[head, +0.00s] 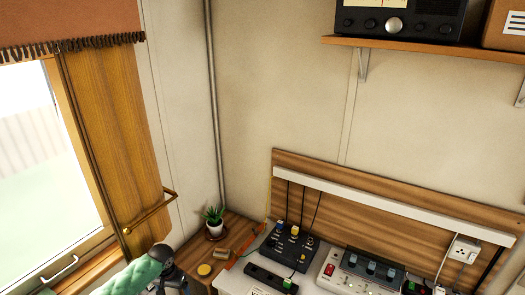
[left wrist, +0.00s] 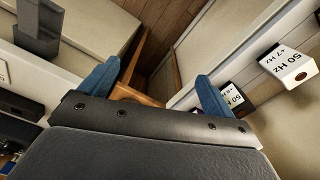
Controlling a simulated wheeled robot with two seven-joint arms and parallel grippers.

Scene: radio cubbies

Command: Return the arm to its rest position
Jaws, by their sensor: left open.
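My left arm comes in at the lower left of the head view with a green sleeve, and my dark left gripper (head: 170,270) is at the bottom edge, partly cut off. In the left wrist view my left gripper (left wrist: 155,87) shows two blue fingers spread wide apart, with nothing between them. My right gripper is in neither view.
A desk (head: 232,281) with a black control box (head: 288,246) and a power strip (head: 265,277) lies right of my left gripper. A potted plant (head: 214,218) stands on a wooden corner table.

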